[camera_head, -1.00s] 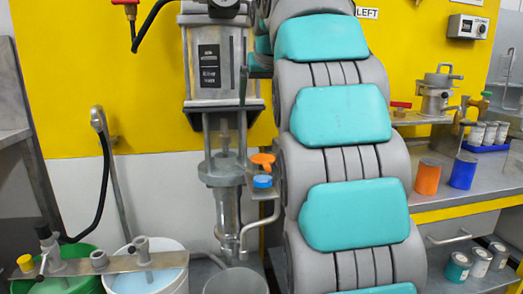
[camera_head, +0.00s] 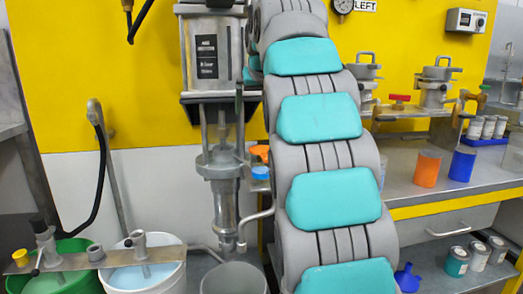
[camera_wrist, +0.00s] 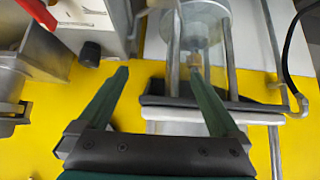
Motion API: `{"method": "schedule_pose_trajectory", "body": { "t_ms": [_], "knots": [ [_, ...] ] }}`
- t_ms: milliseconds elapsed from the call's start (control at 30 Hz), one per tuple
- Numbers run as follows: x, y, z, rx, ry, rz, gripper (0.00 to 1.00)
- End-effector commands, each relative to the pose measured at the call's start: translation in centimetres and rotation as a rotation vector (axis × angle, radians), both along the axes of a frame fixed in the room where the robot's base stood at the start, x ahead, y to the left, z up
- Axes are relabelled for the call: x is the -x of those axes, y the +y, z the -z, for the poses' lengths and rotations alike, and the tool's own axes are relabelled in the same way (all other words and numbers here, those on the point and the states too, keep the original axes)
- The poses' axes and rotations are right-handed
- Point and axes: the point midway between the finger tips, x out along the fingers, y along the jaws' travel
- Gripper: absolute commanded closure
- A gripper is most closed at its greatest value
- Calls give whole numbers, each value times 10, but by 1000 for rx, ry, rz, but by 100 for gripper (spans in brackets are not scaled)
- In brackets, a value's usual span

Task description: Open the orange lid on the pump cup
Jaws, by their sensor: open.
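The orange lid (camera_head: 260,151) shows in the head view, just left of my arm and partly hidden by it. Below it is a blue part (camera_head: 261,172) of the pump cup, on a small bracket beside the grey pump (camera_head: 222,165). I cannot tell whether the lid is open or shut. My gripper (camera_wrist: 160,75) is open in the wrist view, its two green fingers spread with nothing held between them. The pump's rods and cylinder are beyond the right finger. The orange lid cannot be made out in the wrist view.
A green bucket (camera_head: 72,276) and a white bucket (camera_head: 150,279) stand at the lower left, with a grey drum (camera_head: 233,279) below the pump. On the right bench are an orange can (camera_head: 427,168) and a blue can (camera_head: 462,164). A blue funnel (camera_head: 407,278) is lower down.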

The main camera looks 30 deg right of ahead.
Motion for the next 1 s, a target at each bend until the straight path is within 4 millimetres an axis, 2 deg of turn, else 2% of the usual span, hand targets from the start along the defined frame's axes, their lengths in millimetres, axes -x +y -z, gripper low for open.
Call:
{"method": "schedule_pose_trajectory", "body": {
  "t_ms": [267, 1000],
  "knots": [
    [3, 1, 0, 0, 0, 0, 0],
    [91, 27, -2, 1, -2, -1, 0]
  ]
}}
